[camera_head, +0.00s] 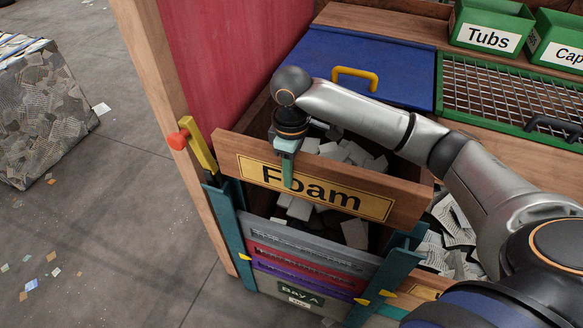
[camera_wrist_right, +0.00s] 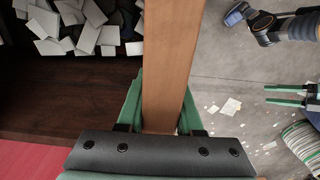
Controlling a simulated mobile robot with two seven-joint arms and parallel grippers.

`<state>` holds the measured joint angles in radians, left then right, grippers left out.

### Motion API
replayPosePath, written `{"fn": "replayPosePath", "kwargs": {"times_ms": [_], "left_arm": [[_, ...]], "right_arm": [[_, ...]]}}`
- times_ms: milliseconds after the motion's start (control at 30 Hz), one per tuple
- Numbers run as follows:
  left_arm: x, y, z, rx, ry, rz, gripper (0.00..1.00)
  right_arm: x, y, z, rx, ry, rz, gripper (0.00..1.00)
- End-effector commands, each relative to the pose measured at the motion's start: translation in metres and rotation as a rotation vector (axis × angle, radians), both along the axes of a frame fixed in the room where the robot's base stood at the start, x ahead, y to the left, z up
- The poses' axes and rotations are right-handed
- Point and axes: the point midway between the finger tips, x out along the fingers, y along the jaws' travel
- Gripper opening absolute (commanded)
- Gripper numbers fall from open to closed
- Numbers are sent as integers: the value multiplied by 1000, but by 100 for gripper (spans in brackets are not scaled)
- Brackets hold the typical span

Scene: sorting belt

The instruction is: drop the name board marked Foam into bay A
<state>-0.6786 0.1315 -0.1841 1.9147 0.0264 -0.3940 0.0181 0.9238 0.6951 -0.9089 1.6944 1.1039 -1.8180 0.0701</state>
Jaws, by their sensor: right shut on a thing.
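The Foam name board (camera_head: 235,157) is a wooden plank with a yellow label, also in the right wrist view (camera_wrist_right: 168,60). My right gripper (camera_head: 287,168) is shut on its upper edge, left of its middle. The board looks roughly level, close above the teal side posts of bay A (camera_head: 225,215); contact with the posts cannot be told. Bay A holds a stack of grey, red and purple boards (camera_head: 310,262) above its green sign (camera_head: 301,292). Two parallel green fingers, apparently my left gripper (camera_wrist_right: 287,95), stand apart and empty at the right of the wrist view.
A red-orange lever (camera_head: 178,140) with a yellow arm sits on the wooden post left of the bay. Pale scraps (camera_head: 350,152) fill the bin behind the board. A blue lid (camera_head: 360,60) and a mesh cover (camera_head: 505,95) lie behind. Open floor is at left.

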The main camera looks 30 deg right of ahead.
Motion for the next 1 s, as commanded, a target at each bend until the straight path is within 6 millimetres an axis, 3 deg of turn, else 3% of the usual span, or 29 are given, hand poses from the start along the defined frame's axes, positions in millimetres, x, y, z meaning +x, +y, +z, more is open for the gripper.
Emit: {"fn": "replayPosePath", "kwargs": {"times_ms": [167,1000], "left_arm": [[0,0,-2,0,1,0,70],[0,0,-30,0,1,0,70]], "right_arm": [[1,0,-3,1,-2,0,0],[1,0,-107,1,-2,-1,0]]}}
